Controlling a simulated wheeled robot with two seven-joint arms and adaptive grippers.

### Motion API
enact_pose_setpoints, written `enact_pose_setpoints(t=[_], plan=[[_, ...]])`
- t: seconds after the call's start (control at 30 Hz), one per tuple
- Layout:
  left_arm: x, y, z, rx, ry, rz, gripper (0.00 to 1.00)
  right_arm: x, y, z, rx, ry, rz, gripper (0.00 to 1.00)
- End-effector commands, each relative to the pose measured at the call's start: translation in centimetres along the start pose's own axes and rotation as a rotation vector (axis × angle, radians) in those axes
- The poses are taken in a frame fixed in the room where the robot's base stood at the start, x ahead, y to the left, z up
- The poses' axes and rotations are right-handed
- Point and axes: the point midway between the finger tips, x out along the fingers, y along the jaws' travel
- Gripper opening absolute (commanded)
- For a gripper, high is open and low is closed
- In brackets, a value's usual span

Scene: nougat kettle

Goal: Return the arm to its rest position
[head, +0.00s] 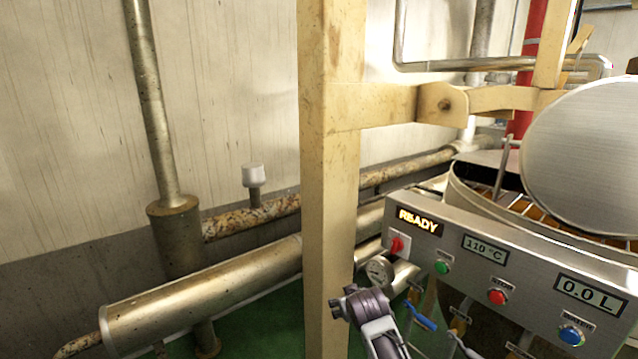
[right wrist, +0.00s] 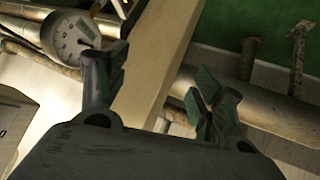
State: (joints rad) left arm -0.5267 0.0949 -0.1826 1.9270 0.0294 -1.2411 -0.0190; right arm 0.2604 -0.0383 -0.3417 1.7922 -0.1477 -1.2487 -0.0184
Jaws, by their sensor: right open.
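My right gripper (head: 342,299) is low in the head view, in front of the wooden post and left of the kettle's control panel. In the right wrist view my right gripper (right wrist: 160,75) has its two dark fingers spread apart with nothing between them. A pale wooden beam (right wrist: 160,55) shows behind the gap. My left gripper is not in the head view.
A wooden post (head: 332,180) stands close by. The control panel (head: 500,265) reads READY, 110 °C and 0.0 L, with the kettle lid (head: 590,150) raised behind. A pressure gauge (head: 379,270) sits near my gripper. Thick pipes (head: 210,300) run along the wall; the floor is green.

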Motion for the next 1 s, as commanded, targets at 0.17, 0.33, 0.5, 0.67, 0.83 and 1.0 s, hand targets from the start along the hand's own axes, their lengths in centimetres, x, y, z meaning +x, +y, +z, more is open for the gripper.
enact_pose_setpoints(t=[0.17,0.33,0.5,0.67,0.83,1.0], plan=[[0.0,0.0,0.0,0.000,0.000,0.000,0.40,0.4,-0.6,5.2,0.060,-0.051,-0.072,0.68],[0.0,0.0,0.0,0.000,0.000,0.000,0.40,0.6,-1.0,10.2,0.103,-0.108,-0.114,0.68],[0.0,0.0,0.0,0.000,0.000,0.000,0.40,0.5,-1.1,15.4,0.135,-0.172,-0.135,0.68],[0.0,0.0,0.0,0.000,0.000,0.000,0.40,0.3,-1.1,20.6,0.151,-0.240,-0.133,0.68],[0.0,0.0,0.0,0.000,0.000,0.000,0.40,-0.2,-1.4,26.3,0.161,-0.319,-0.131,0.68],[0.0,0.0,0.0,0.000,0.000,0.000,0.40,-0.9,-1.9,32.4,0.167,-0.407,-0.132,0.68]])
